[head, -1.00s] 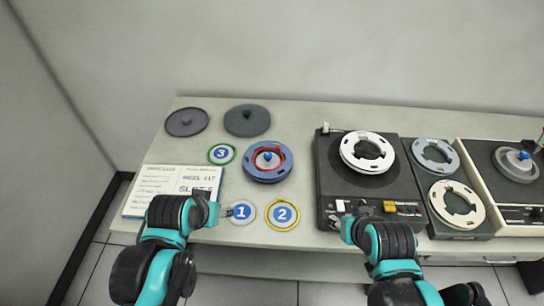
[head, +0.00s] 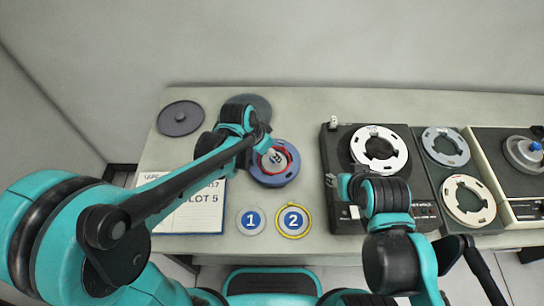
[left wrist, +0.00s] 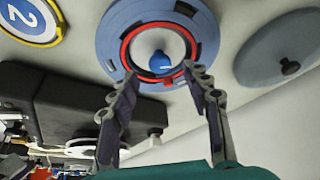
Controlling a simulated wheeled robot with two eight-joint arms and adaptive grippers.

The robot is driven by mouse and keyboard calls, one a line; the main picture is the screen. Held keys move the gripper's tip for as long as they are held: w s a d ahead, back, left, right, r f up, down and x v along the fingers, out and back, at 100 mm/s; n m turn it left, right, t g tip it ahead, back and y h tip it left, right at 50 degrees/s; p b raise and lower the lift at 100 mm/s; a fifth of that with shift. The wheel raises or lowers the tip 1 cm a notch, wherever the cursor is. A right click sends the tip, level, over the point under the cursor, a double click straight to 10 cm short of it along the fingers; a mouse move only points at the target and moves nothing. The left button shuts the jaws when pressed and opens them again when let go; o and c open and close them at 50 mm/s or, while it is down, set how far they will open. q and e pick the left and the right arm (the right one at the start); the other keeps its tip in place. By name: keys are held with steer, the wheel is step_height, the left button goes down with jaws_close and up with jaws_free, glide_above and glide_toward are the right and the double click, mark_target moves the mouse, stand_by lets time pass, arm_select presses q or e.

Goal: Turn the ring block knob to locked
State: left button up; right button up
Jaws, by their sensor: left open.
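The ring block is a blue disc (head: 272,180) with a red inner ring and a pale centre, left of the black tape deck. Its blue knob (left wrist: 160,62) stands at the centre in the left wrist view. In the head view my left gripper partly covers the knob. My left gripper (head: 268,152) is over the ring block; in the left wrist view its open fingers (left wrist: 160,80) straddle the knob's near side with nothing between them. Contact cannot be told. My right gripper (head: 345,188) is above the deck's front left, its jaws unclear.
Flat discs 1 (head: 250,221) and 2 (head: 293,220) lie in front of the ring block. A slot sheet (head: 195,220) lies left, partly under my arm. Grey lids (head: 180,118) lie behind. The black deck (head: 335,150) stands close on the right.

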arm_select(q)
steer(key=shift+b+x, duration=0.5)
steer(key=shift+x, duration=1.2)
jaws_close()
